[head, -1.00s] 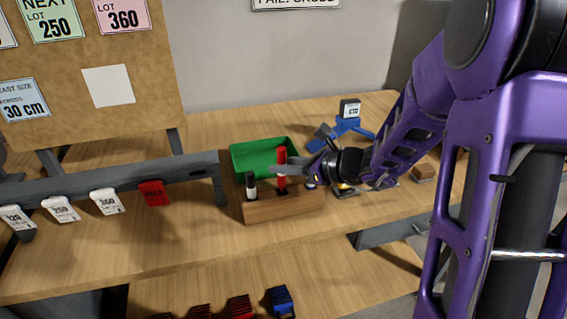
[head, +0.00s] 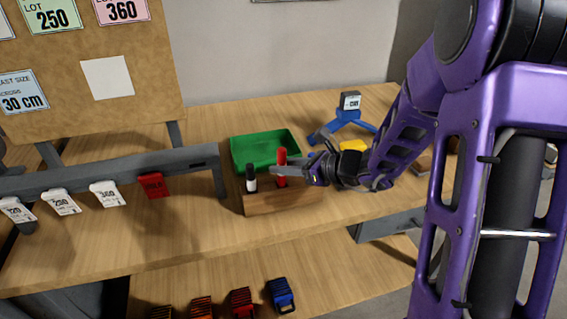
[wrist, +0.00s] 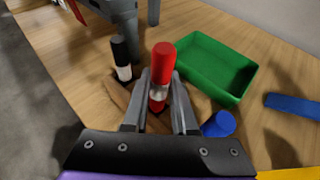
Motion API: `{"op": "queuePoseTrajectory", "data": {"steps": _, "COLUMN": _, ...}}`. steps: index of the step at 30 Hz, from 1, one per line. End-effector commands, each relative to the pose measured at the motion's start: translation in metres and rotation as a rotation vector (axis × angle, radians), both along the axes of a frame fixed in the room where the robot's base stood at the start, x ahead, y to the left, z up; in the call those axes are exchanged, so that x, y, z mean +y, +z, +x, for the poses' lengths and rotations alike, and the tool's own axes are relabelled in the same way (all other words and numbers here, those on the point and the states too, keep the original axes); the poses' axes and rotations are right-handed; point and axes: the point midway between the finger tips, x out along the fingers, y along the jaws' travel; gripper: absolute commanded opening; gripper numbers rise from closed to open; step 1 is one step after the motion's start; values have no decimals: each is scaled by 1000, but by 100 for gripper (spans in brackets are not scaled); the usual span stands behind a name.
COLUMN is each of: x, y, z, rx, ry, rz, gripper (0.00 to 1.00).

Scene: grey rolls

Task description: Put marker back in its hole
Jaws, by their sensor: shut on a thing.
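A red marker (head: 282,157) stands upright at the wooden block (head: 262,203), with its lower end at the block's top. My gripper (head: 283,171) reaches in from the right and is shut on the red marker. In the wrist view the red marker (wrist: 162,62) stands between the two fingers, with a pale band at finger height. The fingers hide whether its lower end is in a hole. A black and white marker (head: 251,180) stands upright at the block's left end; it also shows in the wrist view (wrist: 122,58).
A green tray (head: 265,150) sits right behind the block. A blue cylinder (wrist: 219,124) stands right of my fingers in the wrist view. A blue stand with a small display (head: 349,103) is farther back. A grey rail with tags (head: 110,177) runs along the left.

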Motion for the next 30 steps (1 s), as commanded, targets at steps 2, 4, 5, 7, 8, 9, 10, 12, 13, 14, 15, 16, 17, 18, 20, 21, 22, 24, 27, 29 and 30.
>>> {"op": "queuePoseTrajectory", "data": {"steps": 2, "x": 0, "y": -2, "z": 0, "rx": 0, "ry": 0, "rz": 0, "gripper": 0}}
{"op": "queuePoseTrajectory", "data": {"steps": 4, "x": 0, "y": -4, "z": 0, "rx": 0, "ry": 0, "rz": 0, "gripper": 0}}
{"op": "queuePoseTrajectory", "data": {"steps": 5, "x": 0, "y": -5, "z": 0, "rx": 0, "ry": 0, "rz": 0, "gripper": 0}}
{"op": "queuePoseTrajectory", "data": {"steps": 7, "x": 0, "y": -6, "z": 0, "rx": 0, "ry": 0, "rz": 0, "gripper": 0}}
{"op": "queuePoseTrajectory", "data": {"steps": 8, "x": 0, "y": -7, "z": 0, "rx": 0, "ry": 0, "rz": 0, "gripper": 0}}
{"op": "queuePoseTrajectory", "data": {"steps": 9, "x": 0, "y": -8, "z": 0, "rx": 0, "ry": 1, "rz": 0, "gripper": 0}}
{"op": "queuePoseTrajectory", "data": {"steps": 10, "x": 0, "y": -9, "z": 0, "rx": 0, "ry": 1, "rz": 0, "gripper": 0}}
{"op": "queuePoseTrajectory", "data": {"steps": 12, "x": 0, "y": -11, "z": 0, "rx": 1, "ry": 1, "rz": -1, "gripper": 0}}
{"op": "queuePoseTrajectory", "data": {"steps": 13, "x": 0, "y": -12, "z": 0, "rx": 1, "ry": 1, "rz": -1, "gripper": 0}}
{"op": "queuePoseTrajectory", "data": {"steps": 14, "x": 0, "y": -12, "z": 0, "rx": 1, "ry": 1, "rz": -1, "gripper": 0}}
{"op": "queuePoseTrajectory", "data": {"steps": 15, "x": 0, "y": -13, "z": 0, "rx": 1, "ry": 1, "rz": -1, "gripper": 0}}
{"op": "queuePoseTrajectory", "data": {"steps": 16, "x": 0, "y": -14, "z": 0, "rx": 0, "ry": 0, "rz": 0, "gripper": 0}}
{"op": "queuePoseTrajectory", "data": {"steps": 17, "x": 0, "y": -15, "z": 0, "rx": 0, "ry": 0, "rz": 0, "gripper": 0}}
{"op": "queuePoseTrajectory", "data": {"steps": 18, "x": 0, "y": -16, "z": 0, "rx": 0, "ry": 0, "rz": 0, "gripper": 0}}
{"op": "queuePoseTrajectory", "data": {"steps": 20, "x": 0, "y": -17, "z": 0, "rx": 0, "ry": 0, "rz": 0, "gripper": 0}}
{"op": "queuePoseTrajectory", "data": {"steps": 21, "x": 0, "y": -18, "z": 0, "rx": 1, "ry": 0, "rz": 0, "gripper": 0}}
{"op": "queuePoseTrajectory", "data": {"steps": 22, "x": 0, "y": -19, "z": 0, "rx": 1, "ry": 0, "rz": 0, "gripper": 0}}
{"op": "queuePoseTrajectory", "data": {"steps": 24, "x": 0, "y": -21, "z": 0, "rx": 0, "ry": 0, "rz": 0, "gripper": 0}}
{"op": "queuePoseTrajectory", "data": {"steps": 27, "x": 0, "y": -23, "z": 0, "rx": 1, "ry": 0, "rz": -1, "gripper": 0}}
{"op": "queuePoseTrajectory", "data": {"steps": 29, "x": 0, "y": -25, "z": 0, "rx": 1, "ry": 0, "rz": -1, "gripper": 0}}
{"op": "queuePoseTrajectory", "data": {"steps": 30, "x": 0, "y": -26, "z": 0, "rx": 1, "ry": 0, "rz": -1, "gripper": 0}}
